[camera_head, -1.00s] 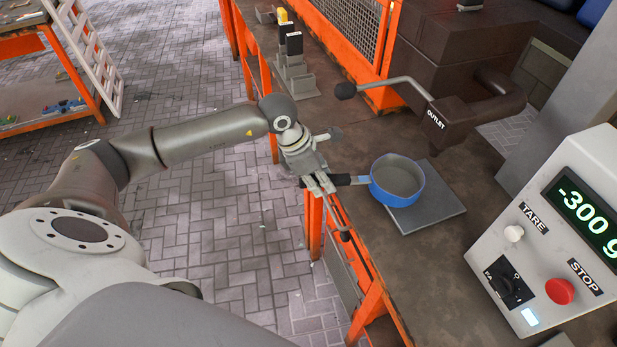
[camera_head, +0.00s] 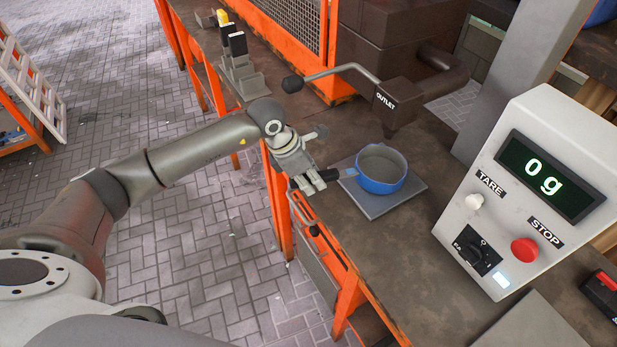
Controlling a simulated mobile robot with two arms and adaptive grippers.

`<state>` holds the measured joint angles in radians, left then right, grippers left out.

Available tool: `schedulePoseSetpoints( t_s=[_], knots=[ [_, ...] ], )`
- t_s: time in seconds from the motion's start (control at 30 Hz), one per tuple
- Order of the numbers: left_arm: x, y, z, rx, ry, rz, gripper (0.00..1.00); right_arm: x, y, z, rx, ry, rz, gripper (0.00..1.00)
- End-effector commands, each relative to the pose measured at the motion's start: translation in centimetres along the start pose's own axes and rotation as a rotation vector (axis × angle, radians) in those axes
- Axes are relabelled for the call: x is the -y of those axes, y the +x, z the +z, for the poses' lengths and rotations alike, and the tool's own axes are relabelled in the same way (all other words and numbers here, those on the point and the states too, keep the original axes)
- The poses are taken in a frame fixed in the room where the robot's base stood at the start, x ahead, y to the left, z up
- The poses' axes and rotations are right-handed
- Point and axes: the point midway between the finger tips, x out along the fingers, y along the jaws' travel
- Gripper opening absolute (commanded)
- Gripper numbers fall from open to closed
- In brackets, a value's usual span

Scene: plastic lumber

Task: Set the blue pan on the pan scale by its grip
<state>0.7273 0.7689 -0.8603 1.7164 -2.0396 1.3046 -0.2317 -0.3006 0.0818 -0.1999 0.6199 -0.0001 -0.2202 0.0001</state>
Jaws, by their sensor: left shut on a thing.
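The blue pan (camera_head: 384,183) is upright over the flat grey plate of the pan scale (camera_head: 408,190), within its outline and seemingly resting on it. Its dark grip points left towards the table's front edge. My left gripper (camera_head: 318,183) is shut on that grip, and its fingers hide part of it. The scale's display (camera_head: 546,175) reads 0 g. My right gripper is not in view.
A box labelled OUTLET (camera_head: 396,105) with a lever ending in a dark knob stands behind the pan. The console (camera_head: 530,190) with TARE and a red STOP button (camera_head: 524,250) stands right. Grey blocks (camera_head: 240,76) stand at the back left.

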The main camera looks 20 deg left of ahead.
Motion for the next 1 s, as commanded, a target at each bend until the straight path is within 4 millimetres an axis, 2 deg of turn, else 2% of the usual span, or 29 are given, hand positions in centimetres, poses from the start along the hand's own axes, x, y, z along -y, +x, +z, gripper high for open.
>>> schedulePoseSetpoints(
  t_s=[0.4,0.43,0.6,0.9,1.0],
  knots=[
    [0.0,0.35,-0.17,0.0,0.0,0.0,0.0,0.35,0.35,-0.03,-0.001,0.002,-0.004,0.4],
    [0.0,0.35,-0.18,0.0,0.0,0.0,0.25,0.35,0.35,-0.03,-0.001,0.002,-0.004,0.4],
    [0.0,0.35,-0.18,0.0,0.0,0.0,0.47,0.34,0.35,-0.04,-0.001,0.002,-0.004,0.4],
    [0.0,0.37,-0.27,-0.002,-0.001,-0.001,0.47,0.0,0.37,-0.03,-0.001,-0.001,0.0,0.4],
    [-0.06,-0.16,-0.21,0.0,0.0,0.001,0.47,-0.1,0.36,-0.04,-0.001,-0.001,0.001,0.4]
  ],
)
